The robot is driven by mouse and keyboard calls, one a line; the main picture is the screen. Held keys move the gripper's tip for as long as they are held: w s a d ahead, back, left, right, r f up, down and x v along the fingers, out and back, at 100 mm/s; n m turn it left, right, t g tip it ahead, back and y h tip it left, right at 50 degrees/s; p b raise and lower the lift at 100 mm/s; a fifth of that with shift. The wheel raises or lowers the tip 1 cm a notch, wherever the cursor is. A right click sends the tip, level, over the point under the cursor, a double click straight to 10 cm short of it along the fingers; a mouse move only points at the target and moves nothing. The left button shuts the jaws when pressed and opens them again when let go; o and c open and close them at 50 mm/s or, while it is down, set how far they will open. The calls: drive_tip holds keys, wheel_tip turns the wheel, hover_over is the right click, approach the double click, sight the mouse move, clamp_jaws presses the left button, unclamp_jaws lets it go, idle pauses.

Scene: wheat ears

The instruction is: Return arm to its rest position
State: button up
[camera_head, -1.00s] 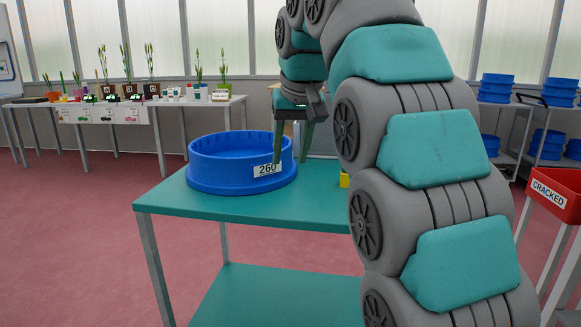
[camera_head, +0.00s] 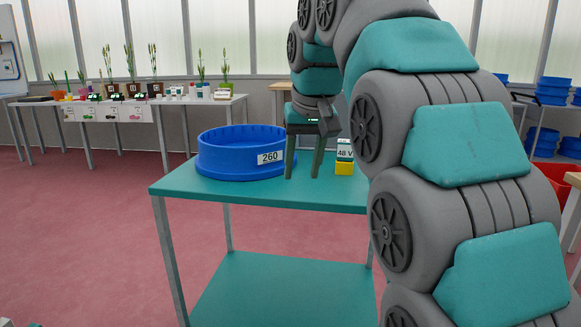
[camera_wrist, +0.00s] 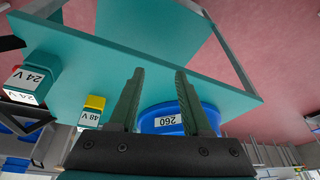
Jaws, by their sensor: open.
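My gripper (camera_head: 303,176) hangs with its fingers pointing down over the teal table (camera_head: 225,195), just right of the blue round container labelled 260 (camera_head: 225,157). The fingers are apart with nothing between them. My arm is still reached out and bent, covering the right part of the head view. In the wrist view, my gripper (camera_wrist: 157,75) shows its two dark green fingers spread. The blue container (camera_wrist: 205,118) lies beyond the right finger in that upside-down view.
A yellow and white block marked 48 V (camera_head: 344,160) stands on the table right of the gripper. A 24 V block (camera_wrist: 38,75) shows in the wrist view. A bench with plants (camera_head: 150,100) is at the back left. Blue containers (camera_head: 553,90) and a red bin (camera_head: 556,182) are at right.

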drive_tip(key=s+d+f+m+g, duration=0.1)
drive_tip(key=s+d+f, duration=0.5)
drive_tip(key=s+f, duration=0.9)
drive_tip(key=s+d+f+m+g+h, duration=0.1)
drive_tip(key=s+d+f+g, duration=0.3)
drive_tip(key=s+f, duration=1.1)
drive_tip(key=s+d, duration=0.2)
drive_tip(key=s, duration=0.1)
drive_tip(key=shift+s+d+f+g, duration=0.3)
drive_tip(key=shift+s+d, duration=0.05)
drive_tip(key=shift+s, duration=0.05)
